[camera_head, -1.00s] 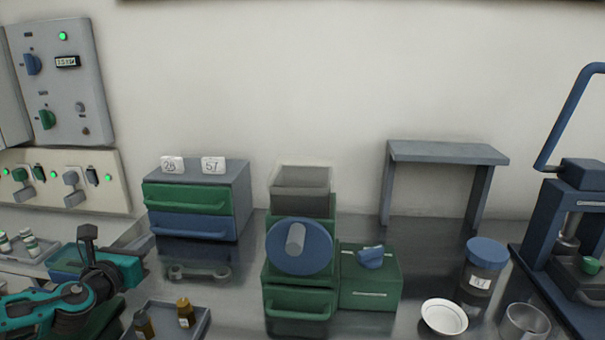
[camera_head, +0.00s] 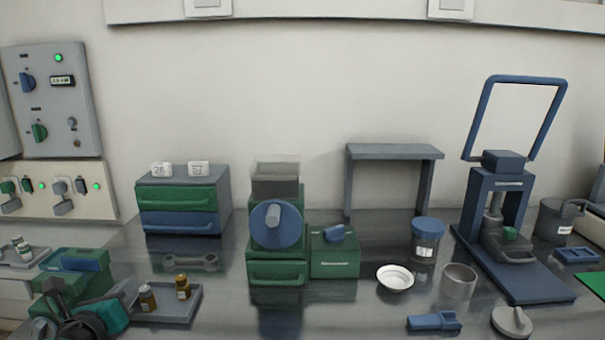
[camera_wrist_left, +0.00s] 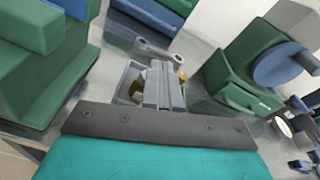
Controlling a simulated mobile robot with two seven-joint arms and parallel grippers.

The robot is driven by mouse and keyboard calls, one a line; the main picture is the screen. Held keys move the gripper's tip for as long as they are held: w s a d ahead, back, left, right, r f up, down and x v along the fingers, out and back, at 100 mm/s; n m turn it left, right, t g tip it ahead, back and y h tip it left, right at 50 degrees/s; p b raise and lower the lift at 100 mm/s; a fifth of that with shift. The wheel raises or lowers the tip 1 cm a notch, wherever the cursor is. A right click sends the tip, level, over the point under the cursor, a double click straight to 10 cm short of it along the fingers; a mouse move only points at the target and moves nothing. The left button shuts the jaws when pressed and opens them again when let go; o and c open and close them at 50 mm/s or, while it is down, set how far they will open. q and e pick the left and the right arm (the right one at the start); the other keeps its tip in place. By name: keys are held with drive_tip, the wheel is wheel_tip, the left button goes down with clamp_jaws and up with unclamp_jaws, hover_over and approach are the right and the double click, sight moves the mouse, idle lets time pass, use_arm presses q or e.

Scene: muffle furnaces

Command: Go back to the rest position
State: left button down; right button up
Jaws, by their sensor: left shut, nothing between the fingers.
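My left gripper (camera_head: 126,286) is low at the left of the head view, with its teal and dark arm partly cut off by the bottom edge. In the left wrist view its grey fingers (camera_wrist_left: 160,82) are together with nothing between them. They show in front of the grey tray (camera_head: 192,309) with small brown bottles (camera_head: 183,287), and hide part of it. I cannot tell the gap between fingers and tray. My right gripper is not in view.
A green and blue box (camera_head: 75,262) stands close behind my left gripper. A drawer cabinet (camera_head: 182,205), a wrench (camera_head: 190,262) and a green machine with a blue disc (camera_head: 276,240) are farther right. A blue press (camera_head: 497,215) stands at the right.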

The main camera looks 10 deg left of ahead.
use_arm(q)
drive_tip(key=d+f+n, duration=0.1)
drive_tip(key=n, duration=0.1)
drive_tip(key=s+d+f+n, duration=0.1)
drive_tip(key=d+n, duration=0.1)
drive_tip(key=s+d+f+n+g+y, duration=0.1)
drive_tip(key=d+f+n, duration=0.1)
drive_tip(key=shift+d, duration=0.15)
drive_tip(key=s+d+f+n+g+h, duration=0.1)
drive_tip(key=s+d+f+n+g, duration=0.3)
drive_tip(key=s+n, duration=0.45)
drive_tip(key=s+d+f+n+g+h, duration=0.1)
drive_tip(key=s+d+n+g, duration=0.35)
drive_tip(key=s+n, duration=0.35)
drive_tip(key=s+d+f+n+g+h, duration=0.1)
drive_tip(key=s+d+f+n+g, duration=0.2)
drive_tip(key=s+d+n, duration=0.5)
drive_tip(key=w+f+m+t+h+p, duration=0.2)
drive_tip(key=w+f+t+p, duration=0.1)
drive_tip(key=w+f+t, duration=0.3)
drive_tip(key=shift+w+d+t, duration=0.25)
drive_tip(key=shift+t, duration=0.3)
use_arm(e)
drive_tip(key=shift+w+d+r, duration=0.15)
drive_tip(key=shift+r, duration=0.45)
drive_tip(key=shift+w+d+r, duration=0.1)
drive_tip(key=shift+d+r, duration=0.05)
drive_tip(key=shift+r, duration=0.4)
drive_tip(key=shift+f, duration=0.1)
